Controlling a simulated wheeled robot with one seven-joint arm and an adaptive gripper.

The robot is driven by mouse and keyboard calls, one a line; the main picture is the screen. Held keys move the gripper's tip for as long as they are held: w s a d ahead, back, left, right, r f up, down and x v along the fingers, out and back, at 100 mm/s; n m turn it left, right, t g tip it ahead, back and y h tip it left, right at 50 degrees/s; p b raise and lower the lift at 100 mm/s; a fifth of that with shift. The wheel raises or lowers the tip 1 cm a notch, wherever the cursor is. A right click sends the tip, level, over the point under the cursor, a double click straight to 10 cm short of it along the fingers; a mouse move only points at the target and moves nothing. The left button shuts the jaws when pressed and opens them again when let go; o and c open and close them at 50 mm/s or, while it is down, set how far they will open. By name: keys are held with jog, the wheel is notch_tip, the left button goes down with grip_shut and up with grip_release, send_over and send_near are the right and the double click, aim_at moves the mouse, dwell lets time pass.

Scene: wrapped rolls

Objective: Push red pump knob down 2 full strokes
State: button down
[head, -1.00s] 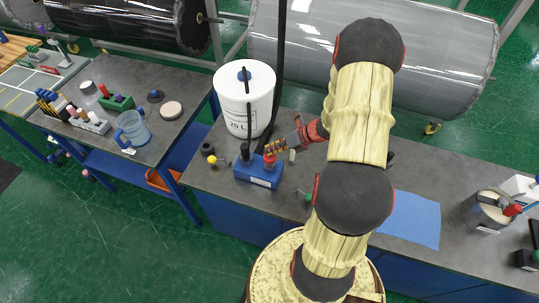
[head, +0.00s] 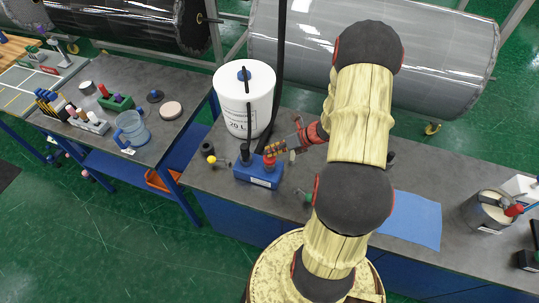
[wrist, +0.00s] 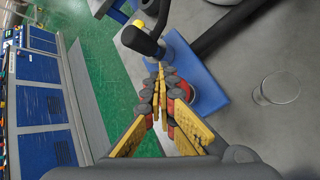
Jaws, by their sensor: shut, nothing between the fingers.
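The blue pump block (head: 258,176) sits on the grey bench in front of the white drum; it also shows in the wrist view (wrist: 207,72). Its red knob (head: 269,164) stands on the right side, and a black knob (head: 245,154) stands on the left. My gripper (head: 271,151) is shut and empty, with its tips right over the red knob. In the wrist view the shut fingers (wrist: 162,72) hide much of the red knob (wrist: 191,92), and I cannot tell there whether they touch it. The black knob (wrist: 138,40) is just beyond the tips.
The white drum (head: 244,98) with a dark hose stands close behind the block. A black ring (head: 207,148) and a small yellow ball (head: 212,160) lie to its left. A blue sheet (head: 410,219) lies right of my arm. A clear round thing (wrist: 277,88) is beside the block.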

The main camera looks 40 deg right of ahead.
jog(key=shift+f+b, duration=0.8)
jog(key=shift+f, duration=0.5)
dwell(0.9)
jog(key=shift+r, duration=0.15)
jog(key=shift+r+p, duration=2.35)
jog(key=shift+r, duration=0.35)
jog(key=shift+r, duration=0.1)
notch_tip(320, 180, up, 5)
jog(key=p, duration=0.4)
